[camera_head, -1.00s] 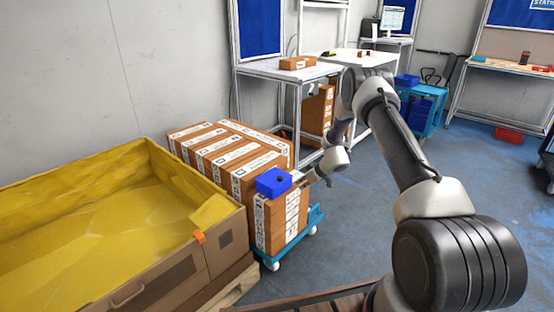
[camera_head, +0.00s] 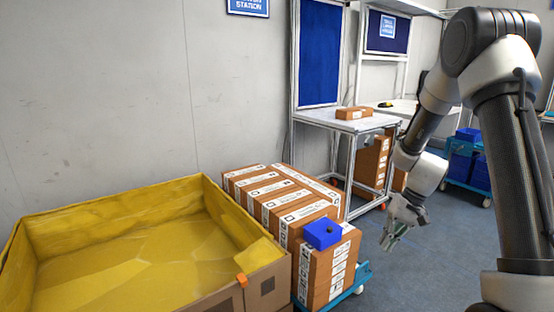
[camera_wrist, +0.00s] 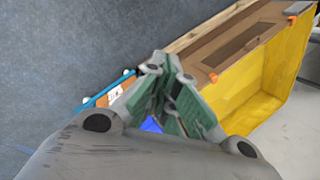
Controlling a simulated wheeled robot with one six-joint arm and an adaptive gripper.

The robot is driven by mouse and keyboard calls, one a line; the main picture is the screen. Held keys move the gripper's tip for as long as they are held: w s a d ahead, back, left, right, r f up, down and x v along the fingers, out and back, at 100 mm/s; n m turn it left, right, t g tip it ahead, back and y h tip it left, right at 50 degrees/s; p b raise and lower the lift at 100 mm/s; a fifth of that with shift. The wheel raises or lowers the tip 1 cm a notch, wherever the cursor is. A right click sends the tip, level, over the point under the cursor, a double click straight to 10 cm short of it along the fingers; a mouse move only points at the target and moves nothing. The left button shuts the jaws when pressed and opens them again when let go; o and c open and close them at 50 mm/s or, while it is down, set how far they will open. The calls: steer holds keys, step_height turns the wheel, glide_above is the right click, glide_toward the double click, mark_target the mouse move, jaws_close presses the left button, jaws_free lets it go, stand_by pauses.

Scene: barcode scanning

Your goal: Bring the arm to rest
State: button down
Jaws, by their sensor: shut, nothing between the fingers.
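My gripper (camera_head: 391,238) hangs in free air to the right of the stacked brown boxes in the head view, pointing down and to the left. Its green-padded fingers are closed together with nothing between them, as the wrist view also shows (camera_wrist: 168,100). My arm rises on the right side of the head view, bent at the elbow near the top. The gripper touches nothing that I can see.
Brown boxes (camera_head: 272,194) stand on a blue cart (camera_head: 362,272), with a blue block (camera_head: 322,233) on top. A yellow-lined crate (camera_head: 110,205) is at the left. A white table (camera_head: 345,122) with a brown box (camera_head: 353,112) stands behind. Open floor lies right of the cart.

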steer(key=s+d+r+t+h, duration=0.2)
steer(key=s+r, duration=1)
steer(key=s+d+r+n+t+h, duration=0.1)
steer(key=s+d+r+t+h, duration=0.1)
steer(key=s+r, duration=1)
steer(key=shift+s+r+t, duration=0.4)
steer(key=shift+r+t, duration=0.05)
steer(key=shift+t, duration=0.15)
